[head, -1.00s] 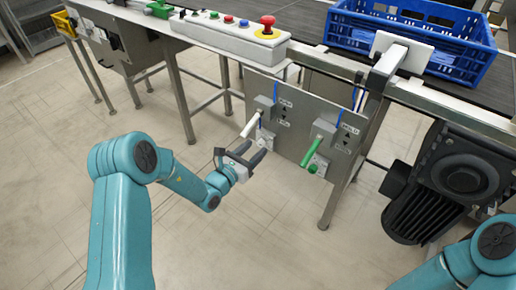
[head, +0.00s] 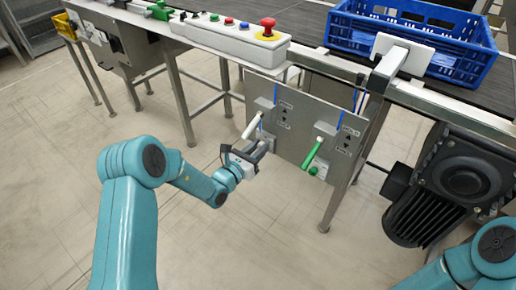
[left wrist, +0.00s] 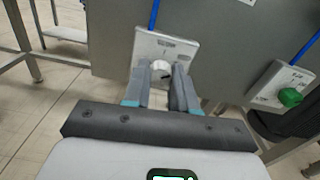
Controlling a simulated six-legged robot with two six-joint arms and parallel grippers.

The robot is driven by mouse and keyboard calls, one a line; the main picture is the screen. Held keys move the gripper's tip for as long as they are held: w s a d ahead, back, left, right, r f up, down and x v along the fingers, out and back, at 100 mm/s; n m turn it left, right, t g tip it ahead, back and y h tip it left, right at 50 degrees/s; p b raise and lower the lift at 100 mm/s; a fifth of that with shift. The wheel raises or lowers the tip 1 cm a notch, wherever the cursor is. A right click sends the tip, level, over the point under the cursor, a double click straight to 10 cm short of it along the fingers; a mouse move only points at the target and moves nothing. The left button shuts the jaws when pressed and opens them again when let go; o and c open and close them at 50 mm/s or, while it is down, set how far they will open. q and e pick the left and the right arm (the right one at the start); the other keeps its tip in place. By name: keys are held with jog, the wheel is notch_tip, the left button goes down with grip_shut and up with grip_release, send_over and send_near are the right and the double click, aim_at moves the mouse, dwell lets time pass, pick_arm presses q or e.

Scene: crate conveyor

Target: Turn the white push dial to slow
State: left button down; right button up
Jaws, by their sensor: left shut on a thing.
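The white push dial (left wrist: 160,67) sits on a pale labelled plate (left wrist: 180,47) on the grey panel, in the left wrist view. Small lettering shows above it, too small to read surely. A dark mark shows on the dial's face. My left gripper (left wrist: 161,80) is shut on the dial, one finger on each side. In the head view my left gripper (head: 262,148) is at the panel, just below the white lever (head: 251,127), and hides the dial. My right gripper is out of view.
A green lever (head: 312,154) and a green dial (left wrist: 290,97) are to the right on the same panel (head: 290,150). A dark motor (head: 440,190) is further right. A blue crate (head: 405,40) stands on the conveyor above. The floor at lower middle is clear.

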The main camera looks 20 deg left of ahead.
pick_arm(q)
jog(key=n+p, duration=0.4)
jog(key=n, duration=0.7)
jog(key=shift+n, duration=0.3)
dwell(0.3)
jog(key=c, duration=0.9)
grip_release()
jog(key=shift+s, duration=0.1)
jog(key=p+v, duration=0.2)
jog(key=v, duration=1.4)
